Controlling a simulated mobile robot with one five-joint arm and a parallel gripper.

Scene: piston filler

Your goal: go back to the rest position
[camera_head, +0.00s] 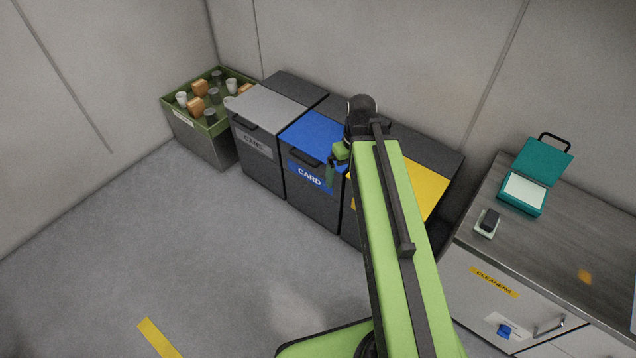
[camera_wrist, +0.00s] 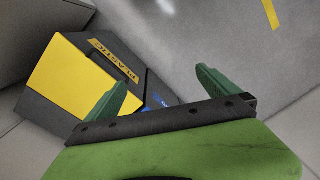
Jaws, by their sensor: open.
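My gripper (camera_wrist: 160,92) shows in the wrist view with its two green fingers spread wide and nothing between them. In the head view my gripper (camera_head: 335,163) is partly hidden by my own arm, in front of the blue-lidded bin. My arm reaches out above the row of bins. In the wrist view the yellow-lidded bin (camera_wrist: 75,85), marked PLASTIC, lies below and to the left of the fingers. I cannot tell the exact height of the fingers over the bins.
Bins marked CANS (camera_head: 257,145) and CARD (camera_head: 308,178) stand left of the yellow-lidded bin (camera_head: 427,187). A green crate (camera_head: 215,131) of cups stands at the far left. A counter (camera_head: 540,250) on the right bears a teal case (camera_head: 522,192). The left floor is clear.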

